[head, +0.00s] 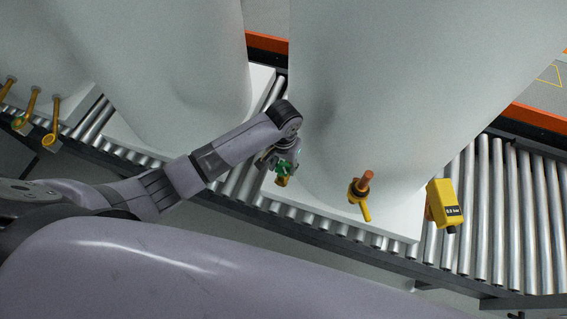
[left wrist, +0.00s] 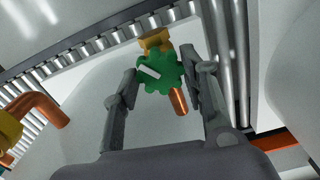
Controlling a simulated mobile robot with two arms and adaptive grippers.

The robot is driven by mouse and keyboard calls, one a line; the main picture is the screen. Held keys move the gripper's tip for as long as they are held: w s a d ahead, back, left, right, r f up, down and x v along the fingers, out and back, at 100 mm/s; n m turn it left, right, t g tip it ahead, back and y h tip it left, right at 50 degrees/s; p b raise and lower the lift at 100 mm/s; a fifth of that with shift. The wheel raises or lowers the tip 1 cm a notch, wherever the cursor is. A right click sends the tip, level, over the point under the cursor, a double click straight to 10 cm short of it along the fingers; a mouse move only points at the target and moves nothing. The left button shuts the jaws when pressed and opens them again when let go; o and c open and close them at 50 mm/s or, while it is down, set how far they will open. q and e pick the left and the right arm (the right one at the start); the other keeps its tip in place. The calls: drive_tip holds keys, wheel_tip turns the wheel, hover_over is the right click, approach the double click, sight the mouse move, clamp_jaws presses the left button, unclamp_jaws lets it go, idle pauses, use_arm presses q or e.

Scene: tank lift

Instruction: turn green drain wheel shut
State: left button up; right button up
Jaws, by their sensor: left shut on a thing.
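In the left wrist view the wheel (left wrist: 162,74) is a toothed green disc with a white mark, in front of a yellow fitting (left wrist: 155,42). A copper stub (left wrist: 179,101) shows just below it. My left gripper (left wrist: 162,79) is shut on the wheel, with one finger on each side of its rim. In the head view my left gripper (head: 279,160) is partly hidden by its own wrist. My right gripper is not in view.
A yellow lever valve with a copper pipe (head: 362,185) and a yellow gauge box (head: 443,204) sit right of the wheel. The tanks stand on white pallets over a roller conveyor (head: 485,215). More yellow valves (head: 31,105) are at the left.

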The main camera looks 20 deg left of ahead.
sight(283, 167)
use_arm(q)
drive_tip(key=m, duration=0.3)
drive_tip(key=shift+r+m, duration=0.1)
drive_tip(key=shift+m, duration=2.1)
drive_tip(key=o, duration=1.2)
drive_tip(key=shift+c, duration=0.2)
wheel_tip(283, 167, up, 12)
